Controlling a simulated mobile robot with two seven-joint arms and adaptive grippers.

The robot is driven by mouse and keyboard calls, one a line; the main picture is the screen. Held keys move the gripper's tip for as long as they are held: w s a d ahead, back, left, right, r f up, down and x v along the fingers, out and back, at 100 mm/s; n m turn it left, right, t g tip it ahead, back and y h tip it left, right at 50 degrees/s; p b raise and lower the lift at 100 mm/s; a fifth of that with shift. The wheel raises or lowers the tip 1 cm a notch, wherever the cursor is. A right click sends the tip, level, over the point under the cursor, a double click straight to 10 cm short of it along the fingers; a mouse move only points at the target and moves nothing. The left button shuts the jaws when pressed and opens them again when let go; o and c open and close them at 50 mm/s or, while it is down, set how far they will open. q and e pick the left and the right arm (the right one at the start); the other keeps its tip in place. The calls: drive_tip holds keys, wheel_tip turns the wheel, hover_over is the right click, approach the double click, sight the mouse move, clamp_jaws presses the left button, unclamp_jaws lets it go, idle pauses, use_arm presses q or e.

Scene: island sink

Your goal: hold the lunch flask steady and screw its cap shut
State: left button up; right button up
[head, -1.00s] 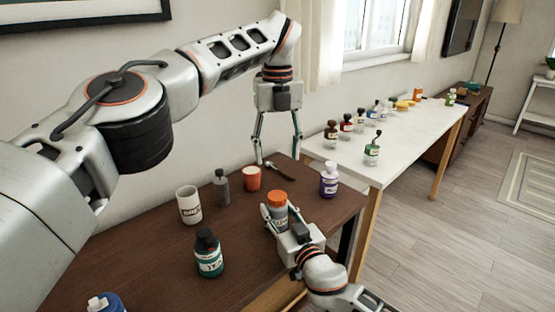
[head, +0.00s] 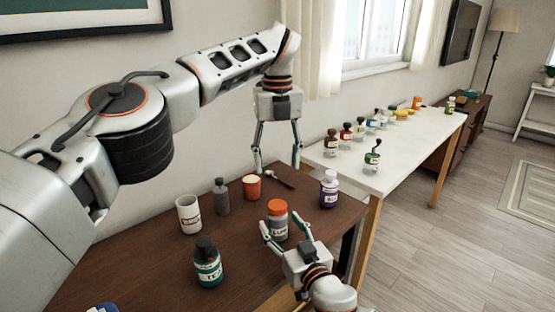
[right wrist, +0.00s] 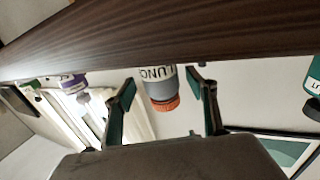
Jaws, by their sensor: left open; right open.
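The lunch flask (head: 279,227) stands upright on the brown table, grey with a white label. Its orange cap (head: 277,207) sits on top; how tightly it is screwed cannot be told. My right gripper (head: 284,229) is open at the flask's near side. In the right wrist view, which is upside down, the flask (right wrist: 157,78) and cap (right wrist: 165,104) appear between the spread fingers, with gaps on both sides. My left gripper (head: 278,166) is open and empty, pointing down above the table's back edge, behind and above the flask.
A dark spoon-like object (head: 281,177) lies behind. A white table (head: 400,160) holds several bottles.

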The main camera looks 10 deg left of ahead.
drive_tip(key=v, duration=0.9)
